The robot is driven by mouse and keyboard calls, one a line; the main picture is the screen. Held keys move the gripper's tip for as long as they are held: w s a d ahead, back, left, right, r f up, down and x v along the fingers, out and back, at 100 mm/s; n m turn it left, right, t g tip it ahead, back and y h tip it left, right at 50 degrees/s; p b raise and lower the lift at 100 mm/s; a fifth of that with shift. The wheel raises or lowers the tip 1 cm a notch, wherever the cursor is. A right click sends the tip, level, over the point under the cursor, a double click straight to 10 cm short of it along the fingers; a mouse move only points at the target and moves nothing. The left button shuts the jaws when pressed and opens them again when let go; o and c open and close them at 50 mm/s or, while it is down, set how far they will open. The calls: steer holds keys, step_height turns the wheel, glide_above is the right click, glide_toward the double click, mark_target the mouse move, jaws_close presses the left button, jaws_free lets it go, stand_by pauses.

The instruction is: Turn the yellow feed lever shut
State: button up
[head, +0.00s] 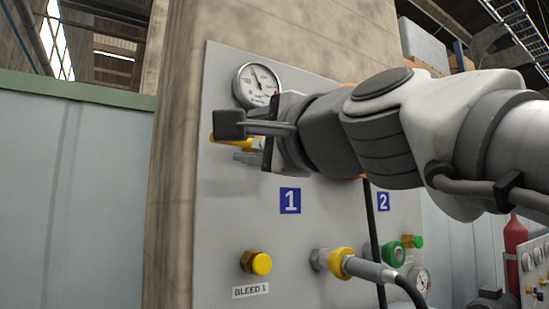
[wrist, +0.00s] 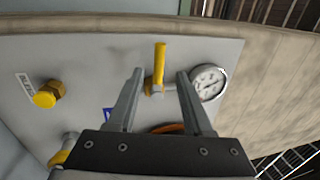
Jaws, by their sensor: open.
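The yellow feed lever (head: 219,138) is on the grey panel (head: 230,215), below the round gauge and above the blue "1" sign. In the head view it points left, roughly level, and my gripper hides part of it. In the wrist view the whole lever (wrist: 160,62) shows, with its pivot on a metal valve body. My gripper (head: 240,127) is in front of the panel at the lever's height. In the wrist view my gripper (wrist: 160,74) is open, with one finger on each side of the lever. I cannot tell how far the fingertips stand from it, and I see no contact.
A white gauge (head: 258,84) sits just above the lever, near one finger in the wrist view. Below are a yellow bleed knob (head: 259,263) and a yellow hose coupling (head: 338,263). A concrete pillar (head: 172,200) stands behind the panel's left edge.

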steer(key=b+v, duration=0.1)
steer(key=v, duration=0.9)
steer(key=shift+b, duration=0.4)
steer(key=shift+s+d, duration=0.1)
steer(key=shift+d, duration=0.05)
steer(key=w+d+f+n+g+h, duration=0.2)
steer(key=w+f+n+g+h, duration=0.1)
steer(key=f, duration=1)
steer(key=w+d+f+n+g+h, duration=0.2)
steer(key=f+n+g+h, duration=0.1)
steer(key=f, duration=1.1)
steer(key=s+d+f+n+g+h, duration=0.1)
steer(key=s+d+f+n+g, duration=0.1)
steer(key=f, duration=0.5)
steer(key=s+d+f+n+g+h, duration=0.2)
steer(key=s+d+f, duration=0.1)
steer(key=f, duration=0.4)
steer(key=s+d+f+n+g+h, duration=0.1)
steer(key=s+d+f+n, duration=0.1)
steer(key=f, duration=0.6)
steer(key=shift+s+d+g, duration=0.2)
steer(key=shift+d+g, duration=0.2)
steer(key=shift+d, duration=0.05)
